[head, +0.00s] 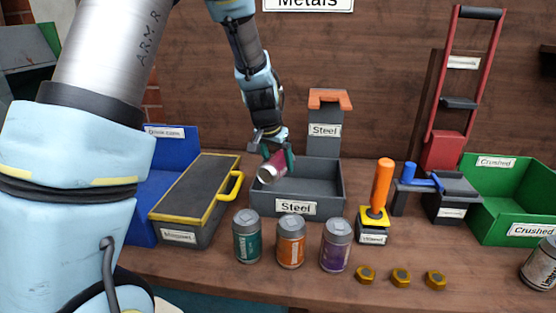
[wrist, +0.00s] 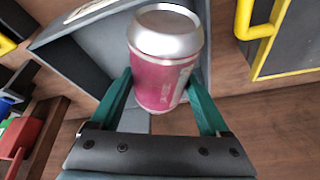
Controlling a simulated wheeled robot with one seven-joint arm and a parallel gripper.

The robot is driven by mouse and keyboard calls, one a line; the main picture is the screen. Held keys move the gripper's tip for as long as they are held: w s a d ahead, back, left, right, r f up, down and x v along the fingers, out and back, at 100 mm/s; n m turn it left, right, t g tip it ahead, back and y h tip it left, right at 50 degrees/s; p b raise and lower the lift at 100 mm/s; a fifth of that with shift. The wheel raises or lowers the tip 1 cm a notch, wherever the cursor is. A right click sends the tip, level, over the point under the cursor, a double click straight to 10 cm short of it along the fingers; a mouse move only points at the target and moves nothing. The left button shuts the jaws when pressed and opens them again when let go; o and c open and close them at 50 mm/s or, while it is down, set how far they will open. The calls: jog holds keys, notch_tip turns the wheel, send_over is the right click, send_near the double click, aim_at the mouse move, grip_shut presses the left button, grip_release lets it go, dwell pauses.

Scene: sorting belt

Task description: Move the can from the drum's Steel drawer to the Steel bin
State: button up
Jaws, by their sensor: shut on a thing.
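My gripper (head: 272,152) is shut on a pink can with a silver end (head: 272,171). It holds the can tilted over the open grey Steel bin (head: 313,207), near the bin's left back part. In the wrist view the pink can (wrist: 163,80) sits between the two green fingers (wrist: 160,100), with a grey bin wall (wrist: 75,45) behind it. Whether the can touches the bin is hard to tell. A grey upright piece with an orange top and a Steel label (head: 324,130) stands behind the bin. I cannot tell whether it is the drum's Steel drawer.
Teal (head: 246,237), orange (head: 290,241) and purple (head: 336,245) cans stand in front of the bin. A lidded box with yellow trim (head: 195,190) is at left. An orange-handled device (head: 380,190) and green Crushed bin (head: 510,200) are at right. Yellow nuts (head: 400,277) lie in front.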

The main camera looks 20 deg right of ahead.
jog(key=shift+f+b, duration=0.6)
jog(key=o, duration=1.2)
jog(key=shift+c, duration=0.2)
jog(key=shift+r, duration=0.15)
jog(key=shift+r+p, duration=0.4)
jog(key=shift+p, duration=0.1)
jog(key=b+v, duration=0.1)
jog(key=v, duration=1.1)
jog(key=shift+d+r, duration=0.1)
jog(key=shift+r, duration=0.05)
jog(key=s+a+f+n+y, duration=0.1)
jog(key=s+a+f+n, duration=0.2)
jog(key=a, duration=0.6)
jog(key=s+a+f+n+g+y, duration=0.1)
jog(key=s+a+f+n, duration=0.2)
jog(key=a, duration=0.7)
jog(key=s+a+f+n+y, duration=0.1)
jog(key=s+a+f+n, duration=0.2)
jog(key=a, duration=0.6)
jog(key=shift+s+a+g, duration=0.3)
jog(key=shift+s, duration=0.15)
